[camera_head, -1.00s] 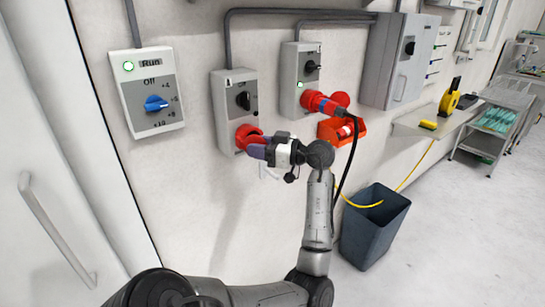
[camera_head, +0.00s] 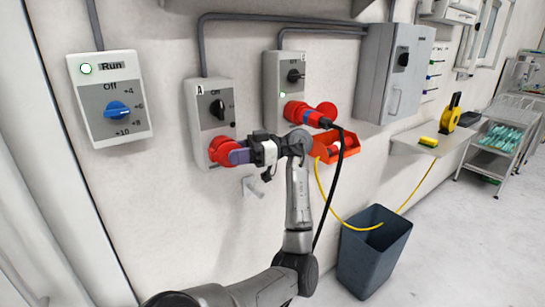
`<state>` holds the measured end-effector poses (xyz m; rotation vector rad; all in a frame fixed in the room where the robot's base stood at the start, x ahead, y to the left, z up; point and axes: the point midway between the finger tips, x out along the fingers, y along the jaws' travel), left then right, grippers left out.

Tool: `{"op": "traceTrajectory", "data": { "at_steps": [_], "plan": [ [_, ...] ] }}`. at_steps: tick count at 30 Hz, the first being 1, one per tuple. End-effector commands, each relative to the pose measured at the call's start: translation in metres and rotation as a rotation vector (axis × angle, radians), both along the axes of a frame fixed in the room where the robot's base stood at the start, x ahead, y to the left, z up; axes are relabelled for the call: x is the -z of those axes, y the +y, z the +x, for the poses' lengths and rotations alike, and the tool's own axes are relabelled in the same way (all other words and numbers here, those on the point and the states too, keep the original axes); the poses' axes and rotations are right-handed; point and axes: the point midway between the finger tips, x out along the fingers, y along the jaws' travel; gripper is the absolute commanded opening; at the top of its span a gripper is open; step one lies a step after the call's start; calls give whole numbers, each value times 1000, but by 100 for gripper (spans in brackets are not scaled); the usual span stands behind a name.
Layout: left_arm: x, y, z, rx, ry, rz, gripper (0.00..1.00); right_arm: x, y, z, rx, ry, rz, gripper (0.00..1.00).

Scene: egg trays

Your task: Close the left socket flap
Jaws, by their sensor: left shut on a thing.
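The left socket (camera_head: 215,148) is a red round fitting at the bottom of the grey switch box (camera_head: 198,128) marked "A". Its red flap (camera_head: 224,153) shows at the socket's front. How far the flap stands open cannot be told at this size. My left gripper (camera_head: 239,156), with purple fingers, comes from the right and is shut at the flap's right edge. The fingers hide part of the flap's edge. The right socket box (camera_head: 271,95) has a red plug (camera_head: 312,117) with a black cable in its socket. My right gripper is not in view.
A control box with a blue knob (camera_head: 117,109) is at the left. An orange-red bin (camera_head: 330,157) hangs close behind my left wrist. A small wall hook (camera_head: 252,188) is below the gripper. A dark bucket (camera_head: 350,235) stands on the floor at the right.

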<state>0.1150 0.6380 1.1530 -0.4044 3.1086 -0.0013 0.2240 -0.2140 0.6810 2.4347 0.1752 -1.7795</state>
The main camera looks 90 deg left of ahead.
Motion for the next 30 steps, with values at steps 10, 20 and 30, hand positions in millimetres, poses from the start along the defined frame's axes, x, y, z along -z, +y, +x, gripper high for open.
{"op": "traceTrajectory", "data": {
  "at_steps": [10, 20, 30],
  "plan": [
    [-6, -2, -7, -41, 12, 12, 0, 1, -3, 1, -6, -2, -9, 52],
    [-5, -1, -7, -39, 10, 11, 49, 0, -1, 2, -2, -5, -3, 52],
    [-2, 0, -6, -34, 7, 2, 52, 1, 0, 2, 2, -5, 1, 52]
  ]
}}
